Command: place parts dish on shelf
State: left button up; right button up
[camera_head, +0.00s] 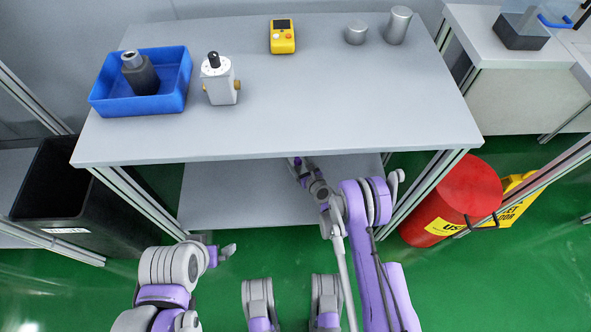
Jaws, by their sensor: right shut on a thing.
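My right arm reaches under the front edge of the grey tabletop. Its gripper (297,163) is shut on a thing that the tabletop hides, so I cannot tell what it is. The lower shelf (230,200) shows as a grey board below the tabletop, and its back part is hidden. No parts dish shows clearly by itself. My left gripper (229,250) is in front of the shelf, low at the left, with nothing visible in it; its fingers are too small to read.
On the tabletop (300,110) stand a blue bin (140,105) with a dark part, a white device (219,80), a yellow meter (282,37) and two metal cylinders (397,25). A black bin (60,195) stands left, a red drum (460,195) right, near the table legs.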

aim_at(299, 171)
notch_tip(299, 171, down, 5)
jog(key=shift+f+b, duration=0.15)
jog(key=shift+b, duration=0.55)
jog(key=o, duration=1.4)
jog(key=shift+o, duration=0.2)
